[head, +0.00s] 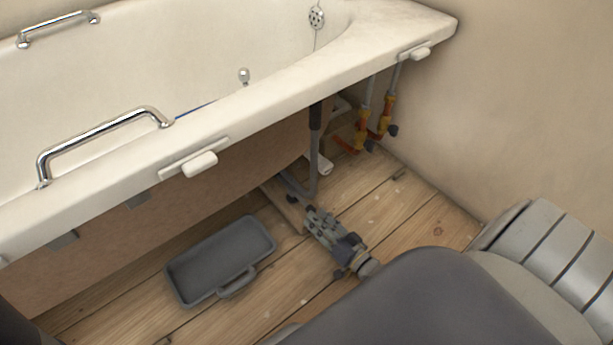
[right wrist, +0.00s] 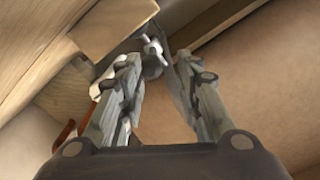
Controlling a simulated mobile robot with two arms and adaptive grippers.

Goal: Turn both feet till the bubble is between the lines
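The white bathtub (head: 250,115) stands along the left, with its near underside partly open. A grey metal leg with a dark upper part (head: 315,150) comes down under the rim to a foot on a wooden board (head: 284,205). My right gripper (head: 310,211) is low over the floor, pointing at that foot. In the right wrist view my right gripper (right wrist: 160,62) has its fingers apart, with a grey nut-like foot part (right wrist: 152,58) near the tips. I cannot tell if they touch it. No bubble or lines can be made out. My left gripper is not in view.
A grey tray (head: 220,260) with a handle lies on the plank floor, left of my right gripper. Copper pipes with valves (head: 362,130) stand at the back near the wall. Chrome handles (head: 100,135) and white blocks (head: 200,164) are on the tub rim.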

